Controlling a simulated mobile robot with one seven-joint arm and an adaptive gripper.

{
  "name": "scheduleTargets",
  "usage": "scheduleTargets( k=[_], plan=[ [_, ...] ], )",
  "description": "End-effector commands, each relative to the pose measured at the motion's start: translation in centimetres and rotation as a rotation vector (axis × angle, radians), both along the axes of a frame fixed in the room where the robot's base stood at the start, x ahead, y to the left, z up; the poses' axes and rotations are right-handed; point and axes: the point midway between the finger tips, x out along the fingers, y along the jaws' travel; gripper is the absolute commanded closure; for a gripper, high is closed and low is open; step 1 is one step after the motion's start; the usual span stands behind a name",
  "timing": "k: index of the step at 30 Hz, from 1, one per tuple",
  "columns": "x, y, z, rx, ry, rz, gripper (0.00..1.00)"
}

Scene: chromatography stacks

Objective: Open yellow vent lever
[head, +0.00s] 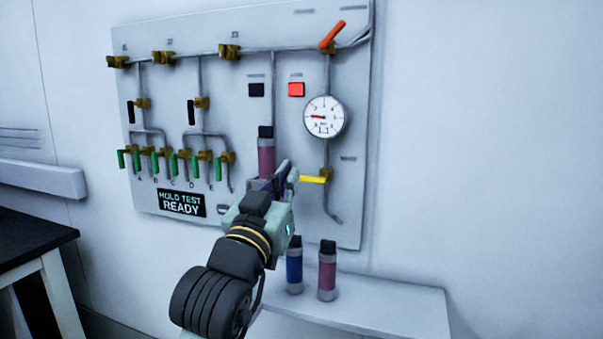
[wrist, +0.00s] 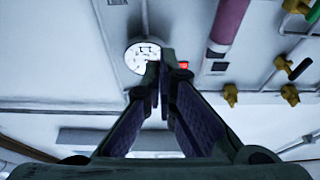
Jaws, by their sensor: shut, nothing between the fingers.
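The yellow vent lever (head: 313,179) lies horizontal on its brass valve, on the pipe below the round gauge (head: 324,117), in the head view. Its free end points left. My gripper (head: 289,171) is just left of that end, in front of the panel; I cannot tell whether they touch. In the wrist view my gripper (wrist: 160,60) has its fingertips together with nothing between them. The gauge (wrist: 138,58) shows beside the fingertips there. I do not see the yellow lever in the wrist view.
A pink column (head: 266,155) stands on the panel behind my gripper. A blue bottle (head: 294,270) and a pink bottle (head: 327,275) stand on a white shelf (head: 400,305) below. An orange lever (head: 332,34) is above the gauge. Green levers (head: 196,168) are to the left.

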Motion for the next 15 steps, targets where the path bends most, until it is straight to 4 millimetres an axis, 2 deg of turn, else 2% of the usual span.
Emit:
scheduleTargets(
  k=[5,15],
  plan=[
    [1.8,-0.7,0.9,0.001,0.001,-0.003,1.00],
    [8.3,-2.7,3.4,0.001,0.001,-0.001,1.00]
  ],
)
